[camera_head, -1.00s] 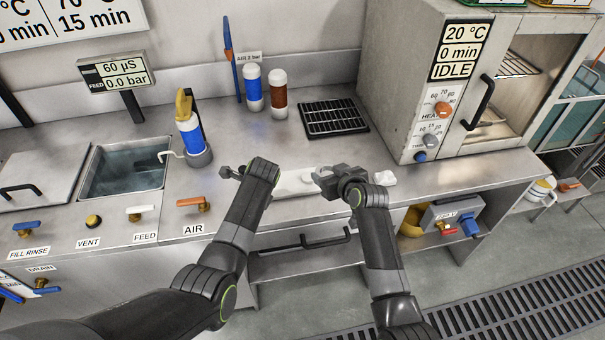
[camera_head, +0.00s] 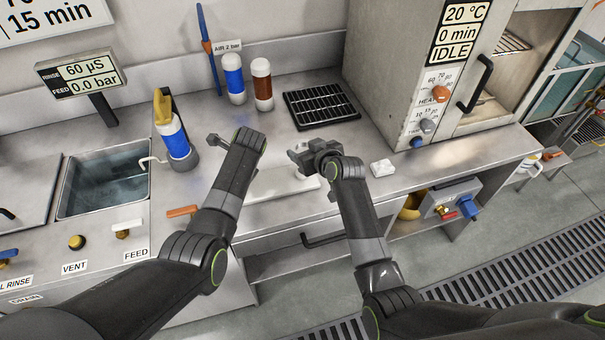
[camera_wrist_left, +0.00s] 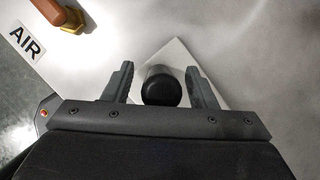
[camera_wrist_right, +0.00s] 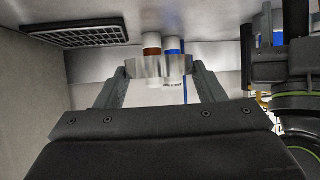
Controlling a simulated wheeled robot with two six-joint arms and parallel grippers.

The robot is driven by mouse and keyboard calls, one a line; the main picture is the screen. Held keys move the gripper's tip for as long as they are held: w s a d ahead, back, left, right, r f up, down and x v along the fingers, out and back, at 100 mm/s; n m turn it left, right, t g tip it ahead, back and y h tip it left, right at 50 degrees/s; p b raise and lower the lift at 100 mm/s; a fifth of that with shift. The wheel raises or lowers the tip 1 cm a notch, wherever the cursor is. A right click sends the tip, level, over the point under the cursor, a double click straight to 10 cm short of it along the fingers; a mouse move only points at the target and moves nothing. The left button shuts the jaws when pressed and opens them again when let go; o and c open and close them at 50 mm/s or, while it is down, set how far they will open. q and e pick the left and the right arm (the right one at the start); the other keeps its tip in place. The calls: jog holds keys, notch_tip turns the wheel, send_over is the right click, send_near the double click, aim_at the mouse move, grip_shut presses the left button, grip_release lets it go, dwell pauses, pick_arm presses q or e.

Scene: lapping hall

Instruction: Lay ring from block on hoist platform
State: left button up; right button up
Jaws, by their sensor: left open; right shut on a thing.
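My right gripper (camera_head: 300,156) is shut on a silvery ring (camera_wrist_right: 157,68), which spans its fingertips in the right wrist view. In the head view, this gripper is over the bench by a pale flat slab (camera_head: 285,183), and the ring hardly shows. My left gripper (camera_wrist_left: 160,80) is open, with a black round-ended cylinder (camera_wrist_left: 160,86) showing between its fingers above a pale plate. I cannot tell whether they touch it. In the head view the left gripper (camera_head: 218,142) is left of the slab. I cannot make out the hoist platform.
A black rack (camera_head: 321,104), a blue bottle (camera_head: 233,80) and a brown bottle (camera_head: 262,84) stand behind. The oven (camera_head: 400,60) is at the right, the sink (camera_head: 105,178) at the left.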

aim_at(306, 180)
notch_tip(306, 180, down, 9)
jog(key=shift+s+f, duration=0.2)
jog(key=shift+f, duration=0.2)
dwell(0.4)
jog(key=o, duration=1)
jog(key=shift+f, duration=0.15)
jog(key=shift+o, duration=1.1)
jog(key=shift+w, duration=0.15)
jog(key=v, duration=1.2)
jog(key=shift+w+r, duration=0.2)
jog(key=shift+r, duration=0.2)
